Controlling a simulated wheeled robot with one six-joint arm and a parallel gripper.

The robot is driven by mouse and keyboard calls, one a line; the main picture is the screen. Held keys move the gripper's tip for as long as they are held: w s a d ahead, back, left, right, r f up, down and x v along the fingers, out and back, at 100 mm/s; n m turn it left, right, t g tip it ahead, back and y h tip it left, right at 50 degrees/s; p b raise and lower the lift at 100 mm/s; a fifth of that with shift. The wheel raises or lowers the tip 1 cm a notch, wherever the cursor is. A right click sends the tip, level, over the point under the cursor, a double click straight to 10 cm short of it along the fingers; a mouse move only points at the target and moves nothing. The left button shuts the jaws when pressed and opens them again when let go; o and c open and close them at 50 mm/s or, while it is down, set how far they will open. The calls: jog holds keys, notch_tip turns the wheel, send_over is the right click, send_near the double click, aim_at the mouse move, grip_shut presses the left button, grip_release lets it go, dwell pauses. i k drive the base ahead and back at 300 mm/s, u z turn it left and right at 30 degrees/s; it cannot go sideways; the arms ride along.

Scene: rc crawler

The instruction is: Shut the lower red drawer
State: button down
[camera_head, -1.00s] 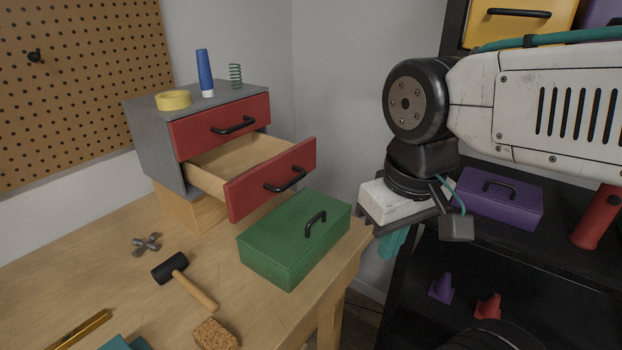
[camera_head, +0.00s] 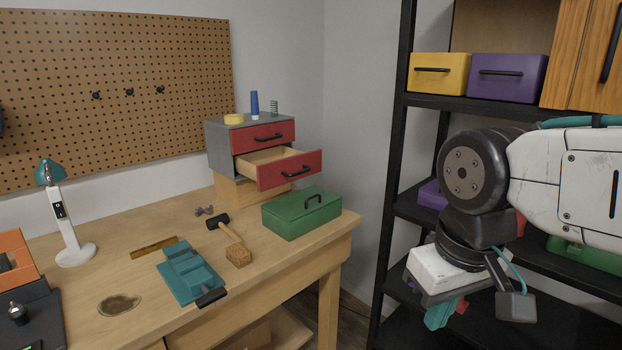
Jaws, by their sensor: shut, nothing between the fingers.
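The lower red drawer (camera_head: 289,171) is pulled well out of the grey cabinet (camera_head: 217,147) at the back right of the workbench. Its wooden inside shows and looks empty. The upper red drawer (camera_head: 265,135) is shut. My gripper (camera_head: 440,314) hangs at the right in front of the black shelf, well apart from the drawer and to its right. Its teal fingers are together and empty, partly hidden by the wrist.
A green toolbox (camera_head: 302,212) stands on the workbench in front of the open drawer. The black shelf (camera_head: 393,170) rises at right. Floor shows between bench and shelf.

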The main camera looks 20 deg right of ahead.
aim_at(275, 166)
jog(key=u, duration=0.6)
jog(key=i, duration=1.05)
jog(key=z, duration=0.4)
